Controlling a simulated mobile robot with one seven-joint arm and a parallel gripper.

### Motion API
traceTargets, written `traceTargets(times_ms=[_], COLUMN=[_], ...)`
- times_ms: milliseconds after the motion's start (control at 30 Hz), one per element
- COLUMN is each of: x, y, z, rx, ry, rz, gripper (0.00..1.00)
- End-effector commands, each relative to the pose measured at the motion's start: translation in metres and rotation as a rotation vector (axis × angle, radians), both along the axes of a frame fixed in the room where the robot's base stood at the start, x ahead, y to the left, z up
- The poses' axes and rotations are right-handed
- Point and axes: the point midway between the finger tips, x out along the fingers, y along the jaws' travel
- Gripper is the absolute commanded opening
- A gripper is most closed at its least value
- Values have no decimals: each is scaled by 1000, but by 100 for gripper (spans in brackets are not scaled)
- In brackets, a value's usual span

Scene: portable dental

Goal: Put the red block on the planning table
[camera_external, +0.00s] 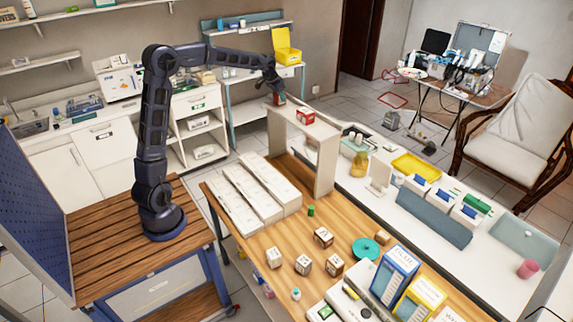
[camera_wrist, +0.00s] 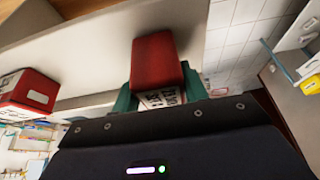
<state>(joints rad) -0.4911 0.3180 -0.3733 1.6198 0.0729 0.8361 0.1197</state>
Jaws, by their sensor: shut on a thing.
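My gripper (camera_external: 279,98) is at the end of my outstretched arm, beside the top of a white shelf unit. In the wrist view, its two teal fingers (camera_wrist: 159,92) are shut on a red block (camera_wrist: 154,60) with a white printed label on its near end. The block is small and partly hidden in the external view. A second red box with a white label (camera_external: 306,116) sits on top of the shelf unit; it also shows at the left of the wrist view (camera_wrist: 28,92). I cannot tell which table is the planning table.
The white shelf unit (camera_external: 325,168) stands on a wooden table (camera_external: 285,235). Long white boxes (camera_external: 258,190), lettered cubes (camera_external: 323,237) and a teal disc (camera_external: 366,249) occupy that table. A white counter (camera_external: 370,200) with a yellow tray (camera_external: 416,167) is at right.

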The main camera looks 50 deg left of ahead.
Motion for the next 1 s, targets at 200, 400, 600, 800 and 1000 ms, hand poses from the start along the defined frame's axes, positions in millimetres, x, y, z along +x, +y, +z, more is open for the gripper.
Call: traceTargets(times_ms=[200,400,600,800,1000], x=[0,0,0,-4,-18], y=[0,0,0,0,0], z=[-3,-2,-2,12,46], rx=[0,0,0,1,1], ry=[0,0,0,-2,-4], rz=[0,0,0,0,2], gripper=[19,65,65,65,65])
